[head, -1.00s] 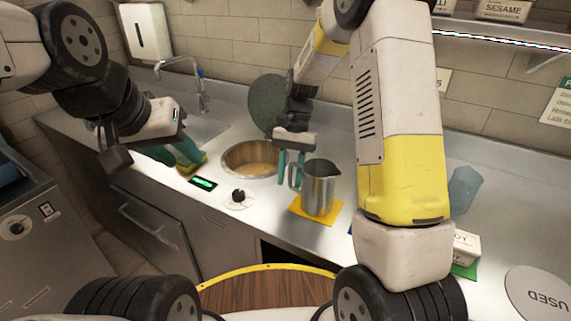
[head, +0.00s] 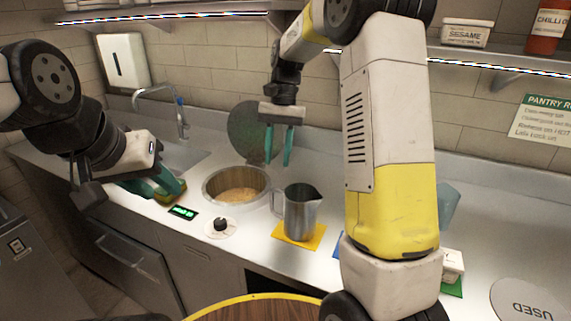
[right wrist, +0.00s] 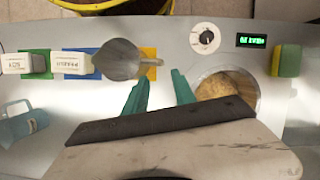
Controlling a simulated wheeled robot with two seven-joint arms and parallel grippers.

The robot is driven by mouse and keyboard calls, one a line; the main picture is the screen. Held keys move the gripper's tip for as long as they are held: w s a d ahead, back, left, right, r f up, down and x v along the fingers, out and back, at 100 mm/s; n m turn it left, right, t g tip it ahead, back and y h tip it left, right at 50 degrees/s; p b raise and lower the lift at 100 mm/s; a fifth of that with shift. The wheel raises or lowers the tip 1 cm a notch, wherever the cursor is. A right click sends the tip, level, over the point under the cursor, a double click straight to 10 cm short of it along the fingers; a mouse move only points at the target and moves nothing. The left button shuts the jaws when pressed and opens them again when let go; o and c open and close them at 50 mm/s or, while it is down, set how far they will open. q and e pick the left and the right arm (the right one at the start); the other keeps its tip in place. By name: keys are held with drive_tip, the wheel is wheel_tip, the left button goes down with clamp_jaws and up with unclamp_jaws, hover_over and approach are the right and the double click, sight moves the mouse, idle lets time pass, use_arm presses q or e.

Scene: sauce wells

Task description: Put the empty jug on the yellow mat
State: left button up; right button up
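A metal jug (head: 300,212) stands upright on the yellow mat (head: 313,243), its handle to the left. In the right wrist view the jug (right wrist: 118,60) shows from above, with a grey inside and no clear contents; the mat (right wrist: 149,52) shows beside it. My right gripper (head: 278,147) is open and empty, raised above and behind the jug, apart from it. Its spread fingers (right wrist: 160,88) show in the right wrist view. My left gripper (head: 155,184) looks open, beside a green and yellow sponge (head: 176,193). A blue jug (right wrist: 25,123) is partly hidden by my right arm in the head view.
A round well (head: 238,184) with tan contents lies left of the metal jug, its dark lid (head: 246,130) behind. A knob (head: 221,225) and green display (head: 183,212) are in front. Labelled tubs (right wrist: 72,64) stand on blue and green mats. A USED disc (head: 527,303) lies right.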

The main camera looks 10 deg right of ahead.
drive_tip(key=s+d+r+n+t, duration=0.2)
drive_tip(key=s+t, duration=0.3)
drive_tip(key=s, duration=0.5)
drive_tip(key=s+d+r+n+t, duration=0.2)
drive_tip(key=s+d+r+t, duration=0.1)
drive_tip(key=s, duration=0.7)
wheel_tip(320, 180, up, 2)
drive_tip(key=shift+s+r+n+t, duration=0.1)
drive_tip(key=shift+s+n+t, duration=0.15)
drive_tip(key=shift+t, duration=0.65)
